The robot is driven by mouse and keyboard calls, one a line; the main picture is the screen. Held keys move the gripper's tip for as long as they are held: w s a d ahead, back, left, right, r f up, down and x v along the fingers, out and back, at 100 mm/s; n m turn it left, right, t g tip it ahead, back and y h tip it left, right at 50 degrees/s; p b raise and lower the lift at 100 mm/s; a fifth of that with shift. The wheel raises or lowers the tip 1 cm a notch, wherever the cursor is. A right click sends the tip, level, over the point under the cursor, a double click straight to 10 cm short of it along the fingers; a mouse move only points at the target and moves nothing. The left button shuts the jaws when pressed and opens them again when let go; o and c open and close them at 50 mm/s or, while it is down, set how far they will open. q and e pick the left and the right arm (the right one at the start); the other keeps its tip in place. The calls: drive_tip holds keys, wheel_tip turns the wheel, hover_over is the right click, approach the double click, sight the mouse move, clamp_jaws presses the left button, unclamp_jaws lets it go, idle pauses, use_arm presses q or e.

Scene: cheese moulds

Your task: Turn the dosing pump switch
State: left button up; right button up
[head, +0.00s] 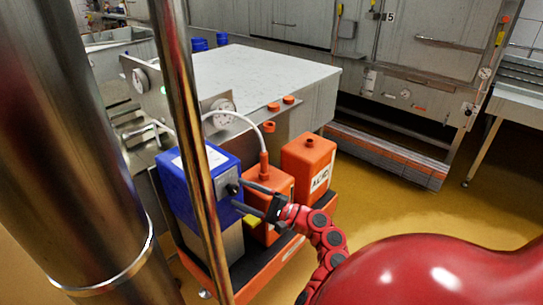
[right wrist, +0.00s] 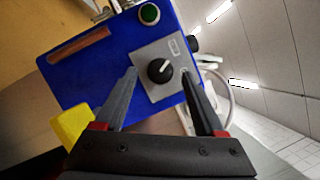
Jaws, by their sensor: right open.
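The dosing pump (head: 187,178) is a blue box on a grey metal base, left of the middle in the head view. Its blue front fills much of the right wrist view (right wrist: 92,74). The switch (right wrist: 160,70) is a black round knob with a white pointer mark, on a grey plate. A green button (right wrist: 149,14) sits near it. My right gripper (head: 254,199) is at the pump's front. In the wrist view its open fingers (right wrist: 166,84) stand on either side of the knob, with visible gaps. Whether they touch the plate I cannot tell. My left gripper is not in view.
Two orange canisters (head: 309,163) (head: 272,187) stand right of the pump on an orange tray (head: 278,263). A white hose (head: 247,121) arches above them. A large metal tank (head: 262,77) stands behind. The yellow floor (head: 400,190) at right is clear.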

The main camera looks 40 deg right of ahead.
drive_tip(key=v, duration=1.5)
drive_tip(key=shift+s+d, duration=0.2)
drive_tip(key=shift+s, duration=0.15)
drive_tip(key=shift+f, duration=0.1)
idle(6.0)
